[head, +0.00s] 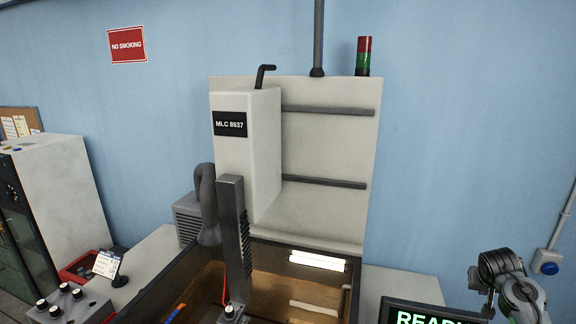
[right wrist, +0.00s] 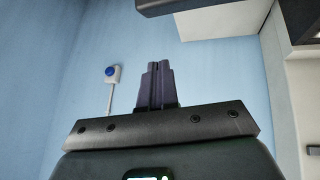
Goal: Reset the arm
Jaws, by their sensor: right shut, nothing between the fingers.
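My right arm (head: 508,285) shows at the lower right of the head view, in front of the wall and beside the screen; its fingers cannot be made out there. In the right wrist view my right gripper (right wrist: 157,68) has its two dark fingers together, with nothing between them. The fingers point up in that picture, against the blue wall, and touch nothing that I can see. My left arm and left gripper are not in view.
A white machine (head: 248,160) labelled MLC 8637 stands mid-view over an open, lit basin (head: 262,252). A screen (head: 425,314) is at the lower right. A knob box (head: 68,305) is at the lower left. A blue wall button (head: 549,268) also shows in the wrist view (right wrist: 112,72).

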